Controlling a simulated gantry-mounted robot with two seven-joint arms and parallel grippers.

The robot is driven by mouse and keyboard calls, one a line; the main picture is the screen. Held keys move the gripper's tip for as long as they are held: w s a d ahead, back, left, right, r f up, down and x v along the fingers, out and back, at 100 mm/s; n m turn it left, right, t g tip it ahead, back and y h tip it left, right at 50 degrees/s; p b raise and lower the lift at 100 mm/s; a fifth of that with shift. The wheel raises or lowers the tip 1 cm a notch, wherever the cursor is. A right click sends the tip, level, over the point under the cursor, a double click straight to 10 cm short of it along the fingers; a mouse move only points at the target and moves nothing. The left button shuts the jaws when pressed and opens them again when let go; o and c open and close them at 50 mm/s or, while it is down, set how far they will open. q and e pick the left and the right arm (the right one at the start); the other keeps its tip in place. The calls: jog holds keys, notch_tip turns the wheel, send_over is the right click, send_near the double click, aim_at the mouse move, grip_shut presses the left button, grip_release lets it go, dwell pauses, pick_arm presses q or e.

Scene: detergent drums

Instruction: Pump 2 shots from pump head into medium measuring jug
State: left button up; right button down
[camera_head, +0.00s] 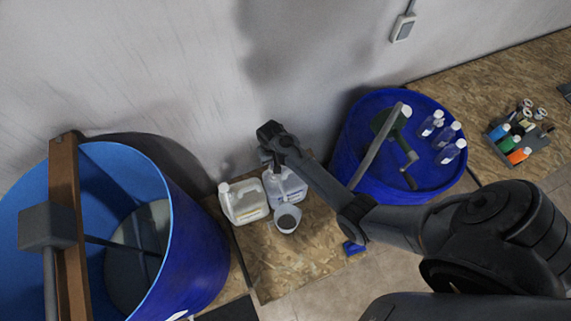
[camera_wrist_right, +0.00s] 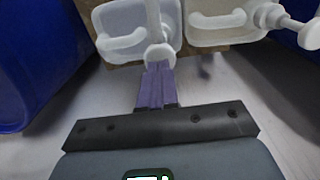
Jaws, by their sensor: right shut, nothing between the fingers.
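In the head view a pale container (camera_head: 286,186) with a bluish label stands on the wooden board, beside a cream container (camera_head: 243,202). The measuring jug (camera_head: 288,219), a small greyish open cup, stands just in front of them. My right gripper (camera_head: 272,160) is above the back of the bluish-label container. In the wrist view its purple fingers (camera_wrist_right: 156,84) are shut, with nothing between them. Their tips are at a white pump head (camera_wrist_right: 160,54) over a white container (camera_wrist_right: 132,28); contact cannot be told. The measuring jug is not clearly visible there. My left gripper is not in view.
A large open blue drum (camera_head: 196,240) stands at the left. A closed blue drum (camera_head: 385,190) at the right carries several clear bottles (camera_head: 446,134) and a hand pump. A tray (camera_head: 520,150) of coloured bottles lies farther right. In the wrist view another white pump (camera_wrist_right: 274,16) is at the right.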

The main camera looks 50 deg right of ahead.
jog(key=shift+f, duration=0.1)
jog(key=shift+f+b, duration=1.75)
jog(key=shift+f, duration=0.95)
jog(key=shift+r, duration=0.15)
notch_tip(320, 180, up, 3)
jog(key=p, duration=0.3)
jog(key=shift+p, duration=0.35)
jog(key=shift+r+p, duration=0.7)
jog(key=shift+r, duration=0.5)
